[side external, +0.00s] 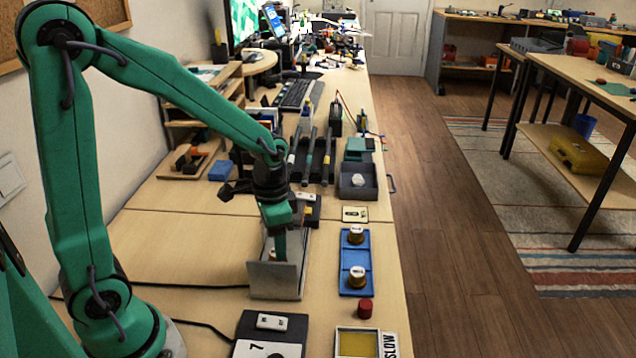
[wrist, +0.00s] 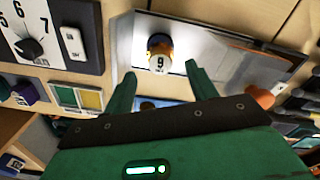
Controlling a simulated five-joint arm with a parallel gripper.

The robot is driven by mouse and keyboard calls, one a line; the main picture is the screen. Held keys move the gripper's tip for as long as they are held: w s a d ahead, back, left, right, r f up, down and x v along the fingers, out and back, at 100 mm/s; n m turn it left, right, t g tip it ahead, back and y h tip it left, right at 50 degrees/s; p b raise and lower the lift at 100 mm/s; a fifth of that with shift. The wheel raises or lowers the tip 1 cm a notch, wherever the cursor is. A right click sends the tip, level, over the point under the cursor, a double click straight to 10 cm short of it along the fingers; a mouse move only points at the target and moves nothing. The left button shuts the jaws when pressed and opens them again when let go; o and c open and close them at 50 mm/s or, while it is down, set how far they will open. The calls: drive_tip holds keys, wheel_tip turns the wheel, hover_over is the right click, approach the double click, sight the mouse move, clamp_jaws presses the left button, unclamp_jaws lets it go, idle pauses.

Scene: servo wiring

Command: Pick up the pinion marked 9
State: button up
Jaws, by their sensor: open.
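The pinion marked 9 (wrist: 160,62) shows in the wrist view as a brass-coloured piece with a white numbered face. It appears to stand in the grey metal holder (wrist: 215,48). My gripper (wrist: 160,72) is open, with one green finger on each side of the line to the pinion; I cannot tell whether either touches it. In the side view my gripper (side external: 280,244) points down into the metal holder (side external: 274,282), whose upright plate hides the fingertips.
A blue tray (side external: 343,262) to the right holds two brass pieces with white tops (side external: 355,236). A red cylinder (side external: 365,308) and a yellow-filled tray (side external: 357,344) stand nearer the front. A black panel (side external: 262,324) lies before the holder.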

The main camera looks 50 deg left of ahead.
drive_tip(key=shift+f, duration=1.4)
drive_tip(key=shift+c, duration=0.3)
drive_tip(key=c, duration=1)
